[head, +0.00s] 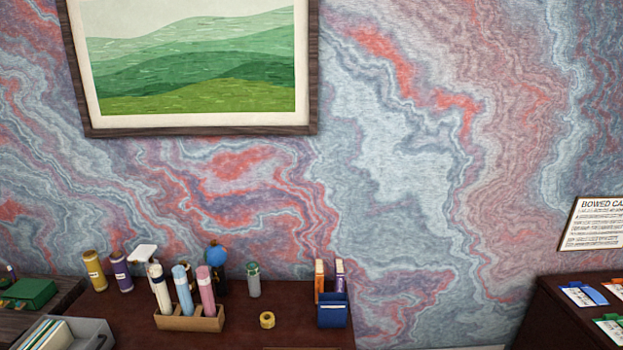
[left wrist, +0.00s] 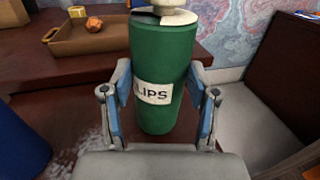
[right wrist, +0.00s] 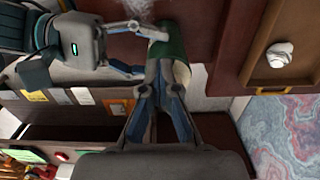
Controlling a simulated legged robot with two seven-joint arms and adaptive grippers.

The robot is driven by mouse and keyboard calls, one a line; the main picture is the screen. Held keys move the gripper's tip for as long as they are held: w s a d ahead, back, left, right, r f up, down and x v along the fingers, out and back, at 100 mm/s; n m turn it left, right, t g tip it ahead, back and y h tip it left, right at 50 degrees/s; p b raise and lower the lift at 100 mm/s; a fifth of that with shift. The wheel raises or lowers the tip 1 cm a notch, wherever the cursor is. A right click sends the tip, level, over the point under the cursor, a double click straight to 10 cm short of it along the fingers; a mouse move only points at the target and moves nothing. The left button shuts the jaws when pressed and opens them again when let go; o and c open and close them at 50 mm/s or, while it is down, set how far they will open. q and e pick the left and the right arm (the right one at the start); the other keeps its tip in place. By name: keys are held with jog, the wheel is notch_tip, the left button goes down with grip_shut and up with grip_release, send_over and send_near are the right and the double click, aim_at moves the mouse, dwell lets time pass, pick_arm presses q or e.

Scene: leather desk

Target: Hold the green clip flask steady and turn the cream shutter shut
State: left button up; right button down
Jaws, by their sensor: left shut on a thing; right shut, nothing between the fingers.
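The green clip flask (left wrist: 165,55) stands upright in the left wrist view, with a pale label reading "LIPS" in view. Its cream shutter (left wrist: 188,17) is on top, cut by the picture's edge, with a dark patch beside it at the left. My left gripper (left wrist: 160,125) is shut on the flask, one finger each side. In the right wrist view the flask (right wrist: 157,52) is partly hidden behind my right gripper (right wrist: 160,72). That gripper is shut and empty, its tips near the flask's cream end; I cannot tell if they touch. Neither gripper shows in the head view.
A brown tray (left wrist: 75,43) with a yellow and an orange item lies behind the flask. In the head view, a desk holds a wooden holder (head: 190,323) of tall bottles, a grey-green jar (head: 253,280), a tape roll (head: 267,320) and a blue box (head: 332,312).

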pick_arm(q)
jog(key=shift+a, duration=0.2)
pick_arm(e)
jog(key=shift+w+d, duration=0.1)
jog(key=shift+w, duration=0.2)
pick_arm(q)
jog(key=shift+c, duration=0.2)
pick_arm(e)
jog(key=shift+w+d, duration=0.1)
jog(key=shift+w, duration=0.6)
pick_arm(q)
jog(key=shift+f, duration=0.1)
grip_shut()
jog(key=shift+d, duration=0.15)
pick_arm(e)
notch_tip(320, 180, up, 6)
jog(key=a, duration=0.1)
jog(key=shift+w, duration=0.15)
